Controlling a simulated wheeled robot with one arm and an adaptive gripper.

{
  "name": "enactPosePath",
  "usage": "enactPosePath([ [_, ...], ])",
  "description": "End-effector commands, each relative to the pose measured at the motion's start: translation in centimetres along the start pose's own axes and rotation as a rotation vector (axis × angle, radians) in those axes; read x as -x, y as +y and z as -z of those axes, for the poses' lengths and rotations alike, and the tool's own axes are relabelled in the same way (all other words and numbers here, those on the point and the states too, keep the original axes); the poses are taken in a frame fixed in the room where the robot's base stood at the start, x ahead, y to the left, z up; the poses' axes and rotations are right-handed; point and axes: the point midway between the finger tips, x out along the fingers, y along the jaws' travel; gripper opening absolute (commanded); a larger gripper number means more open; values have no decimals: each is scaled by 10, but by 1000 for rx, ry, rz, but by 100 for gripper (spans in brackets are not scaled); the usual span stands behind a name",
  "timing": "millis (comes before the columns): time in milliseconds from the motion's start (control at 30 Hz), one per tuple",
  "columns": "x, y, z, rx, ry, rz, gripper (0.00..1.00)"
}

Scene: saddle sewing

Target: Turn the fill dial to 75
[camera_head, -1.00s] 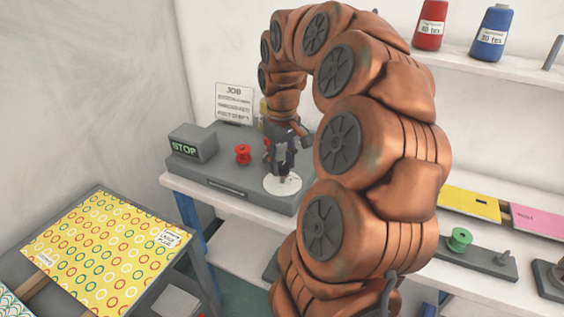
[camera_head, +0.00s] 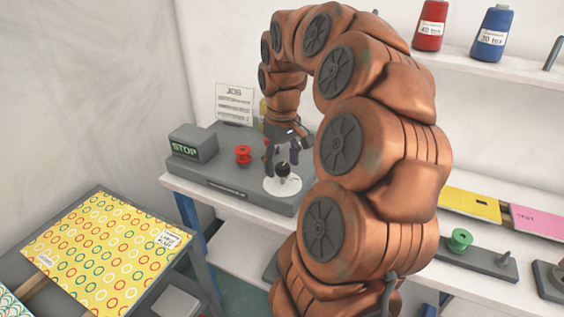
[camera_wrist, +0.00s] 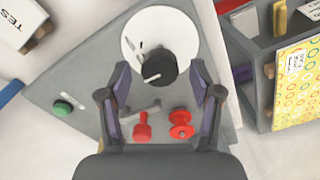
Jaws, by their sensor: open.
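The fill dial shows in the wrist view as a black knob (camera_wrist: 160,69) on a white round plate (camera_wrist: 150,33). A pale line on the knob points left and slightly down in that view. Dark marks show on the plate, but I cannot read any numbers. In the head view the plate (camera_head: 283,187) lies on the grey machine top, with the dark knob (camera_head: 283,170) on it. My gripper (camera_wrist: 160,76) is open and empty, one finger on each side of the knob. In the head view my gripper (camera_head: 283,157) is just above the dial.
The wrist view shows two red parts (camera_wrist: 142,127) (camera_wrist: 181,125) between and below the fingers, and a green button (camera_wrist: 62,107). A JOB sheet (camera_head: 235,104) stands behind.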

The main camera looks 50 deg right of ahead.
Motion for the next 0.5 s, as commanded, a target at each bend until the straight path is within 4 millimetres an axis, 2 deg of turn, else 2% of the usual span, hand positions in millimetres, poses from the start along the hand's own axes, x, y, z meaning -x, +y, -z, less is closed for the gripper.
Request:
enactPosePath([
  [167,11,0,1,0,1,-1,64],
  [500,60,0,1,0,4,-1,64],
])
